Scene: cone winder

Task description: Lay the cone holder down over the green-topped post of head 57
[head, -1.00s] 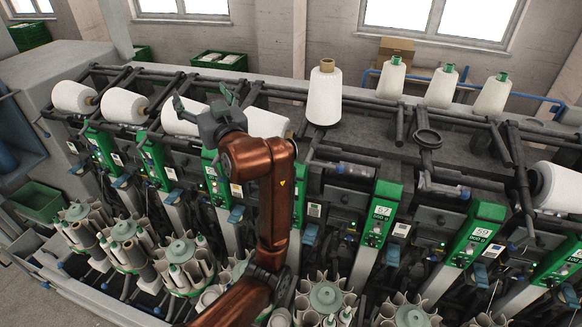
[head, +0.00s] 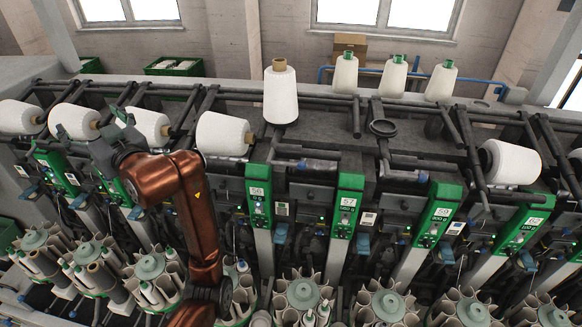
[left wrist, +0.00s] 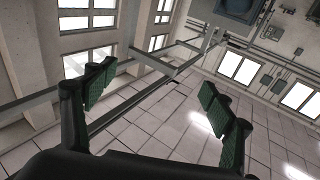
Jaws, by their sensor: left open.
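The green-topped post of head 57 (head: 347,205) stands in the middle of the head view. Above it on the machine, a grey arm with a pale blue-grey end (head: 310,165) lies to the left and a similar arm (head: 402,178) to the right; I cannot tell for sure which is the cone holder. A dark empty ring (head: 382,127) sits above and right of the post. My left gripper (head: 92,123) is open and empty, well left of head 57, in front of the white cones. Its spread green-padded fingers show in the left wrist view (left wrist: 160,105). My right gripper is not seen.
Lying cones (head: 224,134) line the left, another (head: 510,162) lies right. Several small cones (head: 394,77) stand on the back ledge. Neighbouring green posts (head: 258,197) and (head: 437,213) flank head 57.

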